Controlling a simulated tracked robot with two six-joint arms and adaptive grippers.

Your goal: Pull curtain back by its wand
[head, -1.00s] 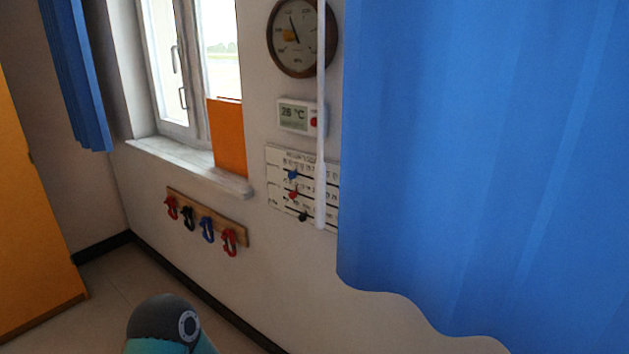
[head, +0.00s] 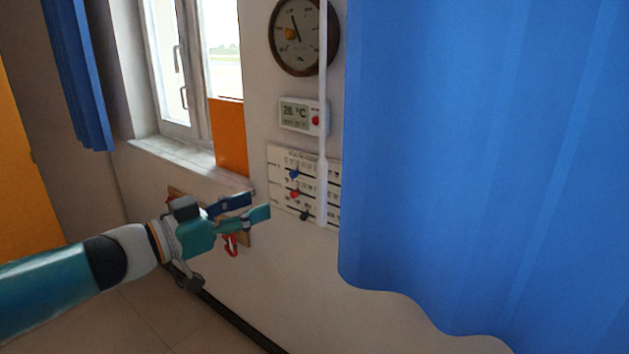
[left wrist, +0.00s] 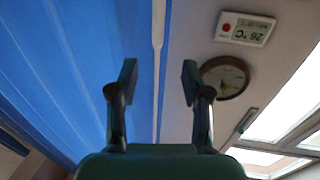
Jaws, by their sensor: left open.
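The large blue curtain (head: 480,160) hangs on the right of the head view and also fills the left of the left wrist view (left wrist: 70,60). The thin white wand (head: 322,120) hangs upright along the curtain's left edge, in front of the wall. In the left wrist view the wand (left wrist: 158,30) shows beyond and between the fingers. My left gripper (head: 262,206) is open and empty, to the left of the wand's lower end and apart from it in the picture. Its fingers also show in the left wrist view (left wrist: 158,82). My right gripper is not in view.
A round clock-like dial (head: 304,37), a thermometer display (head: 300,115) and a chart board (head: 290,180) are on the wall behind the wand. A window sill (head: 180,158) juts out at left. A hook rack (head: 232,242) is partly hidden by my gripper.

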